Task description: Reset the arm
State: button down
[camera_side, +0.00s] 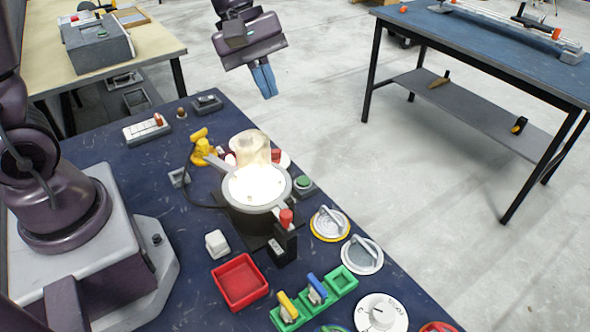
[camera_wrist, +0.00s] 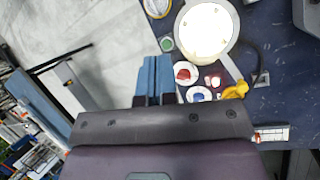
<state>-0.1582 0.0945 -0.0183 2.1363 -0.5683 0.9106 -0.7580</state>
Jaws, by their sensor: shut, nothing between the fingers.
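My gripper (camera_side: 264,80) hangs in the air beyond the far edge of the dark blue table, above the grey floor in the side view. Its blue fingers are together, pointing down, with nothing between them. In the wrist view the shut blue fingers (camera_wrist: 154,78) show in front of the floor and the table's edge. My arm's base stands at the left of the table in the side view. The middle links of my arm are out of the picture.
A brightly glowing round fixture (camera_side: 256,184) stands mid-table, with a yellow part (camera_side: 203,150) beside it. A red tray (camera_side: 239,282), green trays (camera_side: 342,281) and dials (camera_side: 381,314) lie nearer. A second blue table (camera_side: 480,50) stands right; floor between is clear.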

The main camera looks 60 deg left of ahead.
jog(key=s+a+r+m+t+y, duration=0.1)
jog(key=s+r+m+t+y, duration=0.1)
jog(key=s+r+m, duration=0.2)
jog(key=s+a+r+m+t+y, duration=0.1)
jog(key=s+r+m+t+y, duration=0.1)
jog(key=s+m, duration=0.7)
notch_tip(320, 180, up, 2)
jog(key=shift+s+a+m+y, duration=0.15)
jog(key=shift+a+m+y, duration=0.2)
jog(key=shift+m+y, duration=0.25)
dwell(0.3)
